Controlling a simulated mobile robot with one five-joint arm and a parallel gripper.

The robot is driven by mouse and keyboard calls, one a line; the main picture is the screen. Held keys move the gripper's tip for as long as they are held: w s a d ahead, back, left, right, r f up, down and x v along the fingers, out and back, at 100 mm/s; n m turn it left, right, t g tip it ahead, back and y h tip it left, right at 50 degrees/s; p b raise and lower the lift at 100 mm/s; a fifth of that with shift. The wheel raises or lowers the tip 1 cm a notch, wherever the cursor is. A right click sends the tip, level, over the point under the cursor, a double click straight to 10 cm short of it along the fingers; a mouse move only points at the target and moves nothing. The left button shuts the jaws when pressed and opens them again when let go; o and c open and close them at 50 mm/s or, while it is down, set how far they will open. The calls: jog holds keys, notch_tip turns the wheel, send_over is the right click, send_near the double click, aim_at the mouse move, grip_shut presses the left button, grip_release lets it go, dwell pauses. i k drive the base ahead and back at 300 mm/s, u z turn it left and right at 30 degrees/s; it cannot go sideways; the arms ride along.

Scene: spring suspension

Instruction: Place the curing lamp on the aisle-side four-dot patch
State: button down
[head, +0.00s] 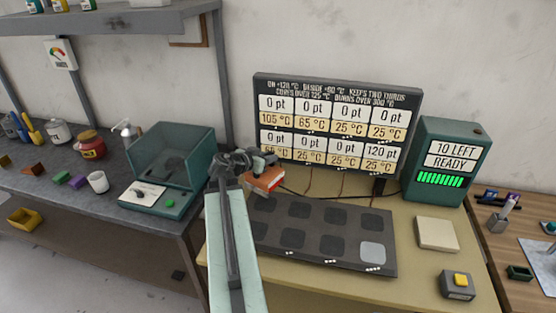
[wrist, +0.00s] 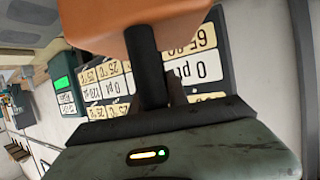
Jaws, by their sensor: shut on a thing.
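My gripper (head: 250,163) is shut on the curing lamp (head: 264,179), an orange-red block with a pale underside. The lamp hangs over the back left of a dark plate (head: 303,259). In the wrist view the lamp's orange body (wrist: 150,25) fills the top, with a dark upright bar below it. The plate carries two rows of rounded square patches. Most are dark; the front right patch (head: 372,252) is pale grey. Small white dots mark the plate's edges, too small to count surely. My arm hides the plate's left end.
A reading board (head: 336,125) stands behind the plate. A green box (head: 446,160) reading "10 LEFT READY" stands right of it. A beige pad (head: 437,234) and a yellow-button box (head: 458,284) sit right of the plate. A clear-lidded teal case (head: 172,160) stands on the left bench.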

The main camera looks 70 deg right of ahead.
aim_at(371, 252)
jog(key=z, duration=0.25)
jog(key=k, duration=1.95)
jog(key=u, duration=2.75)
